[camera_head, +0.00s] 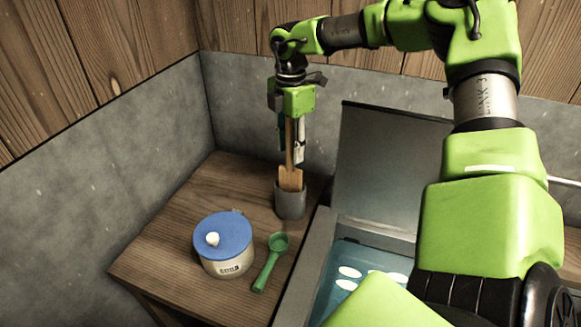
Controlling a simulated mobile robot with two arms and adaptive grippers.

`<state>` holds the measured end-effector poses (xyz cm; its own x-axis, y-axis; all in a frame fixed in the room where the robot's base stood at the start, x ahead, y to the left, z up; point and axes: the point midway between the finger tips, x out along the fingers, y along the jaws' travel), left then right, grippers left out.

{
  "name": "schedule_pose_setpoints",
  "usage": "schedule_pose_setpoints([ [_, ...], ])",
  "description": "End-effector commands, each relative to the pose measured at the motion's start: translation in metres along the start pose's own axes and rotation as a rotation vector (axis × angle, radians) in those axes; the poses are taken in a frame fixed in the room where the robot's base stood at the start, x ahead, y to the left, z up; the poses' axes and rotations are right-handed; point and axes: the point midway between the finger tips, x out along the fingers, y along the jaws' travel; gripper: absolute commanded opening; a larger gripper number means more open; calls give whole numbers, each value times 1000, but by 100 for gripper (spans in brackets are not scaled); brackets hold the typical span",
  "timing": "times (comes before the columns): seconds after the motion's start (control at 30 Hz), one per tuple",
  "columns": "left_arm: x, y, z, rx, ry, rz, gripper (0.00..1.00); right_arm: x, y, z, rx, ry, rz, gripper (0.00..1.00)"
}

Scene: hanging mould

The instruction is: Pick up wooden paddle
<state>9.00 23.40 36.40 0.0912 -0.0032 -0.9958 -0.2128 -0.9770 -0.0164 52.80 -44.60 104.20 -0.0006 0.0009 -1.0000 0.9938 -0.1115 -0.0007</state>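The wooden paddle (290,179) stands upright in a grey cup (290,203) on the wooden tabletop, its lower end hidden inside the cup. My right gripper (291,150) points down from above, with its fingers on either side of the paddle's thin handle. The handle's top is hidden by the gripper. I cannot tell whether the fingers press on the handle or only stand around it. My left gripper is not in view.
A white jar with a blue lid (222,240) and a green scoop (272,262) are on the wooden table (180,222). A grey open-lidded tank (312,255) with blue liquid and white floating pieces is at the right. Walls close in behind and left.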

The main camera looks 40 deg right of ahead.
Motion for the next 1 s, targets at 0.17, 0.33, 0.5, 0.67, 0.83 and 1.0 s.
schedule_pose_setpoints([
  [0.17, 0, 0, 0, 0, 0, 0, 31, 0, 0, 0, 0, 0, 1, 33],
  [0.33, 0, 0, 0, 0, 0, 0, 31, 0, 0, 0, 0, 0, 0, 0],
  [0.5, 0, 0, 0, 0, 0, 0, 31, 0, 0, 0, 0, 0, 1, 0],
  [0.67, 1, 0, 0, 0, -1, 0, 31, -1, 0, 0, 0, 0, 1, 0],
  [0.83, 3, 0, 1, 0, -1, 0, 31, -11, 1, 0, 0, -1, 4, 0],
  [1.0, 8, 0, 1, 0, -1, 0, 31, -34, 1, 0, 0, -1, 5, 0],
])
